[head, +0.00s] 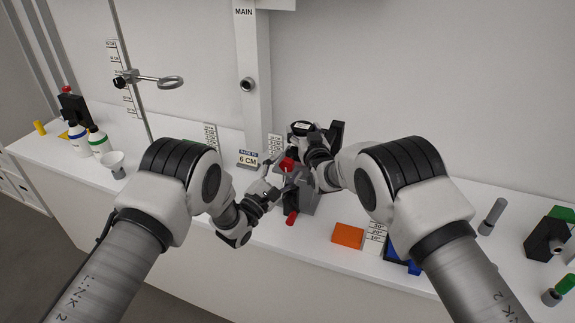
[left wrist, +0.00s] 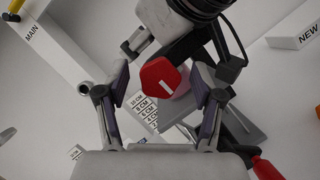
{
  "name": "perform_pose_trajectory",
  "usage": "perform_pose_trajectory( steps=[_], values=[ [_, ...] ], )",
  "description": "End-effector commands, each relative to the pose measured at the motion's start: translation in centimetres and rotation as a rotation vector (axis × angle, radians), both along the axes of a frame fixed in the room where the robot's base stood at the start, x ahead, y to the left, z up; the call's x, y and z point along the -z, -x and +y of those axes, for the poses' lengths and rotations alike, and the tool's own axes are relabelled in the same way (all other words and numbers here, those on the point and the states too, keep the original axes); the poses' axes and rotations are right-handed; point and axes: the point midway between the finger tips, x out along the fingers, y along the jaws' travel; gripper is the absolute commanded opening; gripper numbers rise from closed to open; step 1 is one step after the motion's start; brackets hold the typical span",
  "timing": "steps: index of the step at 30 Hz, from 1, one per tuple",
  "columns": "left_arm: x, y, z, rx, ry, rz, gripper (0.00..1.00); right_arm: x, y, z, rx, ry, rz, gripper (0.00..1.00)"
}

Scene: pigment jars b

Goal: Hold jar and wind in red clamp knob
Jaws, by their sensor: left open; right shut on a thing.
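The red clamp knob (head: 287,164) is a faceted red piece with a white line on its face. In the left wrist view the knob (left wrist: 160,80) lies between the two spread fingers of my left gripper (left wrist: 158,98), which is open with a gap on both sides. In the head view my left gripper (head: 270,182) is just left of and below the knob. A pinkish jar (left wrist: 180,104) shows partly behind the knob, mostly hidden. My right gripper (head: 301,172) is shut at the jar, its fingertips largely hidden. The grey clamp stand (head: 322,207) is below them.
A red handle (head: 292,218) sticks out at the stand's front. The MAIN post (head: 253,70) rises behind. An orange block (head: 347,236) lies to the right. Bottles (head: 98,142) and a white funnel-like cup (head: 113,162) stand at the left. A ring clamp (head: 165,82) juts out above.

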Motion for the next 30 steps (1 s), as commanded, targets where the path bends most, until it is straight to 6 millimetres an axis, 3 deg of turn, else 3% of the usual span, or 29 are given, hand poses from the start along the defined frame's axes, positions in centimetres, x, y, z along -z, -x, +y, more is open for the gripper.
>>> perform_pose_trajectory(
  steps=[10, 11, 15, 16, 30],
  values=[
    [-0.27, -0.82, -0.57, 0.0, -0.001, 0.001, 0.67, 0.16, 0.02, -0.04, 0.001, 0.001, 0.003, 0.27],
    [-0.27, -0.82, -0.57, 0.0, -0.001, 0.001, 0.6, 0.16, 0.02, -0.04, 0.001, 0.001, 0.003, 0.27],
    [-0.28, -0.82, -0.56, -0.001, 0.0, 0.001, 0.11, 0.16, 0.02, -0.03, 0.001, 0.001, 0.003, 0.27],
    [-0.29, -0.82, -0.55, -0.001, 0.0, 0.001, 0.07, 0.16, 0.02, -0.03, 0.001, 0.001, 0.003, 0.27],
    [-0.36, -0.84, -0.52, -0.001, -0.069, -0.022, 0.07, 0.14, 0.03, -0.01, 0.0, 0.001, 0.003, 0.27]
  ],
)
